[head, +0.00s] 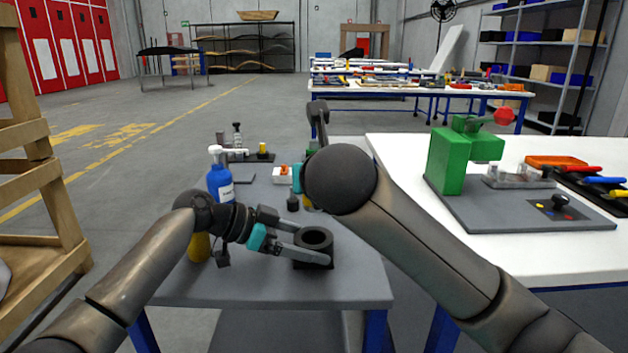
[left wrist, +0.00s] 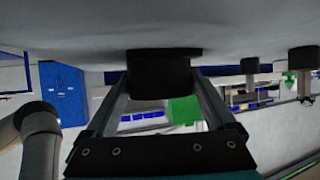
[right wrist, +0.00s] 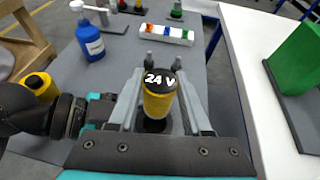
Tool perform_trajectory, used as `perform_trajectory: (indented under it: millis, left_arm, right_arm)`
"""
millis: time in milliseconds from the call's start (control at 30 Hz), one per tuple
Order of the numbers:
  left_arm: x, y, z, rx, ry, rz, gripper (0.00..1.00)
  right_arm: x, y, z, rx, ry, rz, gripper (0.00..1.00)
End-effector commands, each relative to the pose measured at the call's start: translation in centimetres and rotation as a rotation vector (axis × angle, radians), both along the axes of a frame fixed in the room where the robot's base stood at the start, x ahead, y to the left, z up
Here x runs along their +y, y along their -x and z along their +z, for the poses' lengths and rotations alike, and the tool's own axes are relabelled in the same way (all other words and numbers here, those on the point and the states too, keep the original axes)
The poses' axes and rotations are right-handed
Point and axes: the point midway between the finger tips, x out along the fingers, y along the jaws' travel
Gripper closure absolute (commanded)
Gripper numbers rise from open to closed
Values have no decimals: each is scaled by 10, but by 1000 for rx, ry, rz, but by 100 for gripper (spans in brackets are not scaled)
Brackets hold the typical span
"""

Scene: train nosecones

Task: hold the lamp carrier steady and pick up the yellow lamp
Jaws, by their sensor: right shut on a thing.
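The lamp carrier (head: 315,240) is a black, ring-topped holder on a square base near the front right of the grey table. My left gripper (head: 310,243) has one finger on each side of it, and the left wrist view shows the black carrier (left wrist: 158,75) close between both fingers. The yellow lamp (right wrist: 158,102), with a dark cap marked "24 V", is between the fingers of my right gripper (right wrist: 160,92), which is shut on it. The lamp is upright above a dark round shape, partly hidden. In the head view my right arm hides most of the right gripper.
A blue spray bottle (head: 220,178) and a yellow container (head: 199,246) stand left on the grey table (head: 270,290). A white tray with coloured pieces (right wrist: 166,34) lies behind the lamp. A white table (head: 400,150) with a green block (head: 447,160) stands right.

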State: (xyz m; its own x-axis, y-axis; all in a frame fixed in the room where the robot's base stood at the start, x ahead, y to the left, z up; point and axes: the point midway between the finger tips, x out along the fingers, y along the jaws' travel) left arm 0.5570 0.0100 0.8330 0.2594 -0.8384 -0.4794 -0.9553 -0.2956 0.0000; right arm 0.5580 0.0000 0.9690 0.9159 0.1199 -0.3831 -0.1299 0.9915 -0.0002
Motion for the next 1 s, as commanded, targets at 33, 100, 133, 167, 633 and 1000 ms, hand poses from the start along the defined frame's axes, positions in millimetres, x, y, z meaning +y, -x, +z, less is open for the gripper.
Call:
perform_trajectory:
  millis: [33, 100, 133, 167, 633, 1000]
  left_arm:
    - [0, 0, -1, 0, -1, 0, 6]
    - [0, 0, -1, 0, -1, 0, 0]
    - [0, 0, -1, 0, -1, 0, 0]
    - [0, 0, -1, 0, -1, 0, 0]
    - [37, 10, 19, -1, -2, 4, 0]
    - [93, 28, 52, 1, -1, 1, 0]
  right_arm:
    - [0, 0, 0, -2, -1, 1, 100]
    - [0, 0, 0, -2, -1, 1, 100]
    - [0, 0, 0, -2, -1, 1, 100]
    - [0, 0, 0, -2, -1, 1, 100]
    - [0, 0, 0, -2, -1, 1, 100]
    - [0, 0, 0, -2, -1, 1, 100]
